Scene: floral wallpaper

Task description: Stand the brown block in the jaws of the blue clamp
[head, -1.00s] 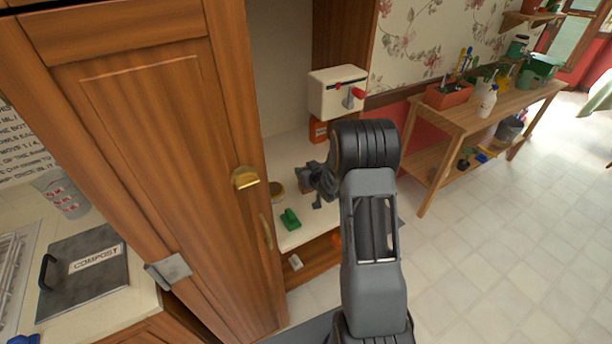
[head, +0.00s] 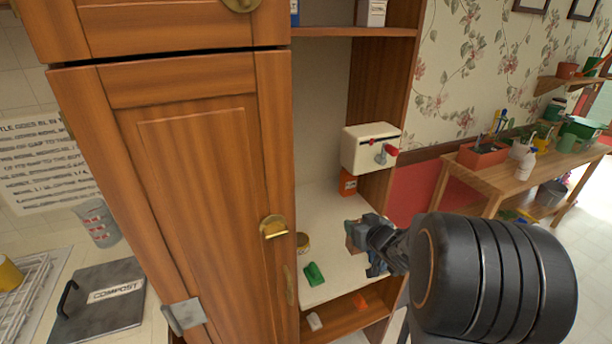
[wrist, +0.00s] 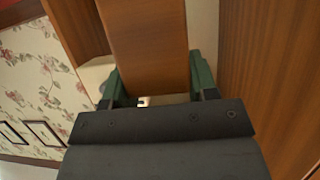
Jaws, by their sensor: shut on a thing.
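My gripper (head: 364,245) is over the pale counter of the open cabinet, small and partly hidden by my own arm in the head view. It is shut on the brown block (head: 350,242). In the wrist view the brown block (wrist: 150,45) is a long wooden piece between the two dark green fingers of my gripper (wrist: 160,78). Its far end runs out of the picture. I cannot tell whether the block touches the counter. I cannot make out the blue clamp for certain in either view; my arm hides part of the counter.
An orange box (head: 347,183) stands under a white wall box with a red knob (head: 368,148). A tall wooden door (head: 205,190) bounds the left.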

